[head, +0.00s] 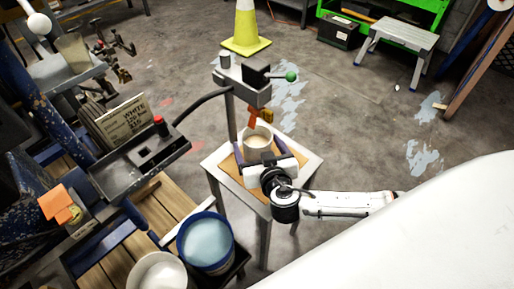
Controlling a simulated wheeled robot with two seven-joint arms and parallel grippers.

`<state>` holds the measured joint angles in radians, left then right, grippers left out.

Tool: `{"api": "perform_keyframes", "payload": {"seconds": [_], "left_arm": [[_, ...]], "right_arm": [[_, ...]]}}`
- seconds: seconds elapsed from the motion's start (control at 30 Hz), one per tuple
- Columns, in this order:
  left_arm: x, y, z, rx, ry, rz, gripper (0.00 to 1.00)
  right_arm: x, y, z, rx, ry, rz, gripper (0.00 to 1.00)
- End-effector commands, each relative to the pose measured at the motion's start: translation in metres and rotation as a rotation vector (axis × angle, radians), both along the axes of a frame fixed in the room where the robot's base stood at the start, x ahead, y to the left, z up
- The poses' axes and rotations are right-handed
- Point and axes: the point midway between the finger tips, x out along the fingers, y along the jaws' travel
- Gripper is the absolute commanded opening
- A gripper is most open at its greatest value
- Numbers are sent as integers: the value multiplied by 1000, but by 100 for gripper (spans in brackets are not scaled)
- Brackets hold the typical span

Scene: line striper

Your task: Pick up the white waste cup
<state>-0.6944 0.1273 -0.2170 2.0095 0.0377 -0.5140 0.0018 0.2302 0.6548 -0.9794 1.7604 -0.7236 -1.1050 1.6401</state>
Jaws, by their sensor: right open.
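The white waste cup (258,141) stands upright on a small table with a wooden-coloured top (308,168), with something pale beige inside it. My right gripper (259,148) comes in from the right and is open. Its two dark fingers reach along the left and right sides of the cup. I cannot tell whether the fingers touch it. The near lower part of the cup is hidden by the gripper body. My left gripper is not in view.
A post-mounted device with a green knob (291,76) and an orange nozzle (256,117) stands right behind and above the cup. A blue-rimmed bucket (205,241) and a white bucket (158,273) sit at the lower left. A traffic cone (246,27) stands farther back.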

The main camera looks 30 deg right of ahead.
Motion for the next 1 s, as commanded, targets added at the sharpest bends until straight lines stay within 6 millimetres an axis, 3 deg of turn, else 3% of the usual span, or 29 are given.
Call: {"api": "perform_keyframes", "payload": {"seconds": [0.3, 0.7, 1.0], "left_arm": [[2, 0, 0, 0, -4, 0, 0], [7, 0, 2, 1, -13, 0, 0], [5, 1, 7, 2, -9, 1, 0]], "right_arm": [[7, -1, -3, 1, 2, 2, 82], [8, -1, -1, 2, -3, 1, 20], [9, 2, 7, 5, -3, 6, 20]]}}
